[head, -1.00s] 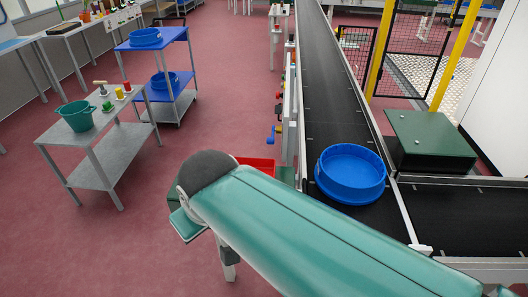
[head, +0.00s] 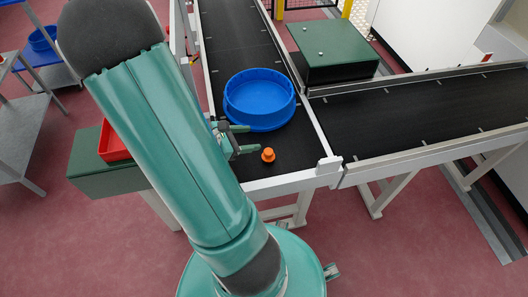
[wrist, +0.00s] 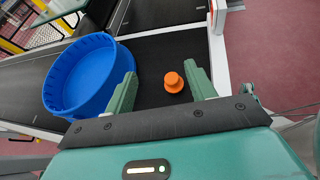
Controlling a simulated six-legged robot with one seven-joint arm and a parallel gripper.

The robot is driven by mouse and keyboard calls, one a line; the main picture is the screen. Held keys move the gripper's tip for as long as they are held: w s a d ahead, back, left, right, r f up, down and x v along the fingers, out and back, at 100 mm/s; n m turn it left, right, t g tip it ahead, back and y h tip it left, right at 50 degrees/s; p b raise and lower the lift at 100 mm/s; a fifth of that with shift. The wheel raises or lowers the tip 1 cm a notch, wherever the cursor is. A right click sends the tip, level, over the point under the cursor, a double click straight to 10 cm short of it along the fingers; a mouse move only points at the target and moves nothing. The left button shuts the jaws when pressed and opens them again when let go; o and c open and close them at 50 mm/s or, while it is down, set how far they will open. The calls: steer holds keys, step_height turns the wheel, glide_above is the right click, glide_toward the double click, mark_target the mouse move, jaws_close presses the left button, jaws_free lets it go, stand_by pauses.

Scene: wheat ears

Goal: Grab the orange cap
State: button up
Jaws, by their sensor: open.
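The orange cap (head: 268,155) stands on the black conveyor belt near its end, just in front of a blue round tub. It also shows in the wrist view (wrist: 173,82), ahead of my fingers and between their lines. My gripper (head: 240,139) is open and empty, to the left of the cap in the head view and apart from it. In the wrist view both fingers of my gripper (wrist: 160,84) show, spread apart with the cap nearer the right finger.
The blue tub (head: 259,98) sits on the belt (head: 233,40) close by my gripper. A metal rail (head: 290,183) edges the belt end. A second belt (head: 420,108) runs off to the right. A green box (head: 330,50) and a red tray (head: 114,143) stand nearby.

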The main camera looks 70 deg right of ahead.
steer(key=s+d+f+n, duration=0.1)
steer(key=s+f, duration=0.1)
glide_toward(267, 152)
steer(key=x, duration=0.5)
steer(key=shift+a+f, duration=0.1)
steer(key=shift+x, duration=3.8)
steer(key=shift+w, duration=0.1)
steer(key=shift+c, duration=0.4)
steer(key=c, duration=0.9)
